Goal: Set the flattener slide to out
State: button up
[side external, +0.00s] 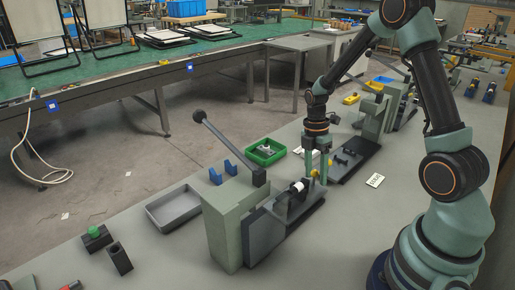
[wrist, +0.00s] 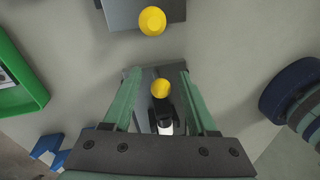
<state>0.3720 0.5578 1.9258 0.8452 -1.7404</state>
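My gripper (side external: 317,179) points down over the front bench machine, beside its pale grey body (side external: 228,222). In the wrist view its two green fingers (wrist: 158,76) are apart. A yellow knob (wrist: 160,88) shows between them in the picture, over a dark part with a white cylinder (wrist: 165,126) below it.
A long lever with a black ball (side external: 199,116) rises from the front machine. A green tray (side external: 265,153), blue blocks (side external: 222,173) and a grey tray (side external: 174,208) lie to the left. A second yellow knob (wrist: 152,20) sits on a grey block beyond. A white card (side external: 375,180) lies right.

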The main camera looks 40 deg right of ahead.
notch_tip(320, 180, up, 12)
jog(key=w, duration=0.2)
jog(key=shift+d, duration=0.4)
notch_tip(320, 180, up, 6)
jog(key=m+t+h, duration=0.1)
jog(key=m+t, duration=0.2)
jog(key=m, duration=0.3)
send_over(304, 179)
jog(key=s+a+r+m+t, duration=0.3)
jog(key=s+a+m+t, duration=0.1)
jog(key=a+m, duration=0.4)
jog(key=shift+s+r+m+t, duration=0.2)
jog(key=shift+s+m+t, duration=0.1)
jog(key=shift+s+m, duration=0.45)
